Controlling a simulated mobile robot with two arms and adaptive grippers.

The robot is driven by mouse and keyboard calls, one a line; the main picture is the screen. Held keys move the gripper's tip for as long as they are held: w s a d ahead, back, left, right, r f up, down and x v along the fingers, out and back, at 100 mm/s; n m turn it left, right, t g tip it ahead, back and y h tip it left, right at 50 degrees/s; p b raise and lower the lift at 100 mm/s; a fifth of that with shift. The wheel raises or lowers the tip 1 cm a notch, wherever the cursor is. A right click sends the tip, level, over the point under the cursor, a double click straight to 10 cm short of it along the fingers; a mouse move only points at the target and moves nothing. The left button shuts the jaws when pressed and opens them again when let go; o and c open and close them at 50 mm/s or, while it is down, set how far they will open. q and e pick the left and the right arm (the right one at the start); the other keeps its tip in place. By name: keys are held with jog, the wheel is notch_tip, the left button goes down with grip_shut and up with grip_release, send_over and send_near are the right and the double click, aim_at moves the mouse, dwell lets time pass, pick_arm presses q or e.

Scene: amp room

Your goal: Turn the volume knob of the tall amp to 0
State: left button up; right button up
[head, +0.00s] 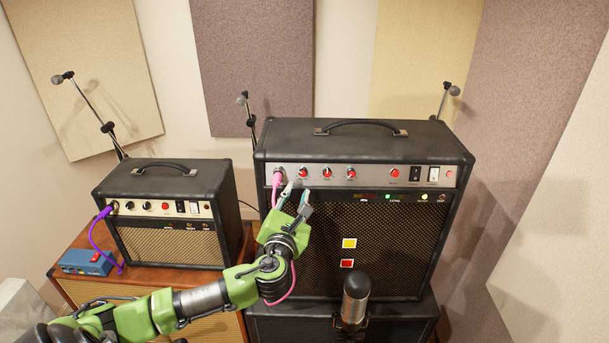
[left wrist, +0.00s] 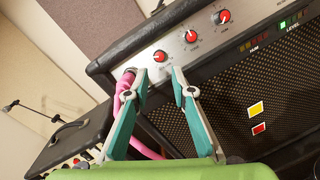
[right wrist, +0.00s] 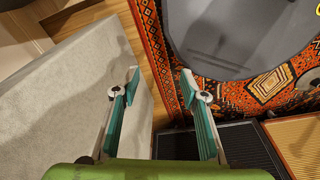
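The tall amp (head: 360,146) stands at the right in the head view. Its silver panel carries a row of red knobs; the leftmost red knob (head: 303,172) is beside a pink plug. The labels are too small to read, so I cannot tell which is the volume knob. My left gripper (head: 298,196) is open and empty just below the panel's left end. In the left wrist view the leftmost knob (left wrist: 160,56) shows just beyond and between its fingertips, apparently apart from them. My right gripper (right wrist: 160,80) is open and empty, away from the amps.
A smaller amp (head: 170,180) stands on a wooden cabinet at left, with a blue pedal (head: 86,262) and purple cable. A pink cable (head: 277,183) hangs beside my left gripper. A microphone (head: 355,298) stands before the tall amp. A patterned rug (right wrist: 275,82) shows in the right wrist view.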

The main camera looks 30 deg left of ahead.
aim_at(303, 174)
pick_arm(q)
jog(key=x, duration=0.2)
jog(key=p+x, duration=0.1)
jog(key=x, duration=0.2)
jog(key=shift+w+a+r, duration=0.1)
jog(key=shift+w+r, duration=0.2)
jog(key=shift+p+x, duration=0.35)
jog(key=shift+x, duration=0.6)
jog(key=shift+w+a+f, duration=0.1)
jog(key=shift+w+f, duration=0.1)
jog(key=shift+w, duration=0.15)
grip_shut()
pick_arm(e)
jog(key=shift+g, duration=0.3)
jog(key=s, duration=0.1)
jog(key=s+r, duration=0.1)
jog(key=s, duration=0.1)
jog(key=shift+s+d+r, duration=0.3)
jog(key=shift+s, duration=0.1)
